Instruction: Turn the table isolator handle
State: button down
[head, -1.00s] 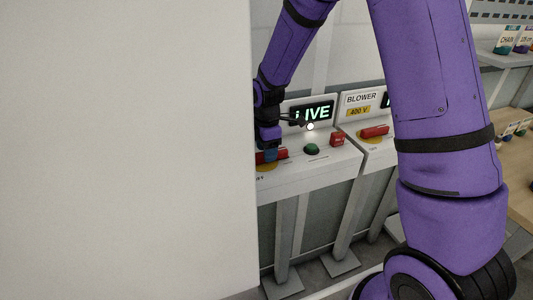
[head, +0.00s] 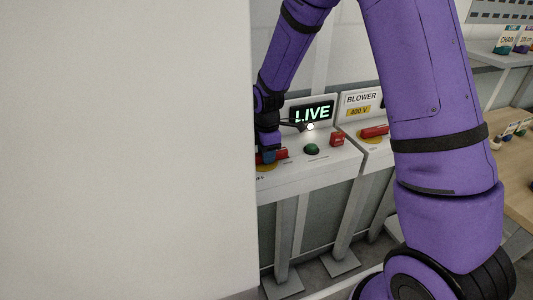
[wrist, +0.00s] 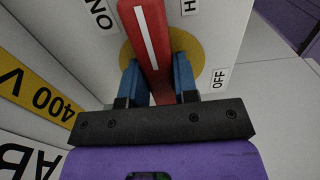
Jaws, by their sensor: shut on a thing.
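The isolator handle (wrist: 150,32) is a red bar with a white stripe, mounted over a yellow disc (wrist: 187,48) on a white panel. My gripper (wrist: 157,80) is shut on the handle, one blue finger on each side. In the head view my gripper (head: 267,154) is at the left panel, hiding part of the red handle (head: 281,153).
A lit LIVE display (head: 311,114) stands behind the left panel, with a green button (head: 311,149) and a red block (head: 337,140) nearby. A BLOWER panel (head: 361,104) with its own red handle (head: 375,131) is to the right. A pale wall (head: 125,150) blocks the left side.

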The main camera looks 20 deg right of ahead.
jog(key=shift+m, duration=0.3)
jog(key=m, duration=0.3)
jog(key=shift+s+m, duration=0.2)
jog(key=shift+m, duration=0.2)
jog(key=m, duration=0.4)
jog(key=shift+s+a+m, duration=0.15)
jog(key=shift+a+m, duration=0.05)
jog(key=shift+m, duration=0.1)
jog(key=m, duration=0.4)
jog(key=shift+s+a, duration=0.15)
jog(key=m, duration=0.4)
jog(key=shift+a+m, duration=0.2)
jog(key=shift+m, duration=0.1)
jog(key=c, duration=0.9)
grip_release()
notch_tip(320, 180, up, 11)
jog(key=shift+f, duration=0.1)
